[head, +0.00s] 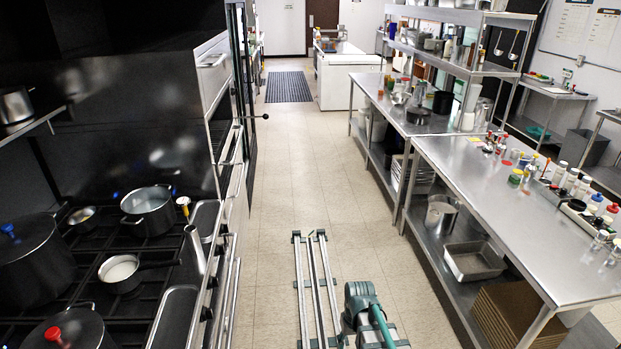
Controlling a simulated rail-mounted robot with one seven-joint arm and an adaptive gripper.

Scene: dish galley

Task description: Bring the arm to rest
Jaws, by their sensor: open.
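In the head view, a green and grey part of my own body (362,312) shows at the bottom centre, above the rails. My gripper and its fingertips do not show in this view. Nothing that I could tell as held is in view.
Twin metal rails (313,280) lie on the tiled floor (300,180) of the aisle. A stove (80,280) with pots and pans stands on the left. Steel worktables (500,215) with bottles, jars and pans line the right. The aisle ahead is clear up to a dark mat (288,87).

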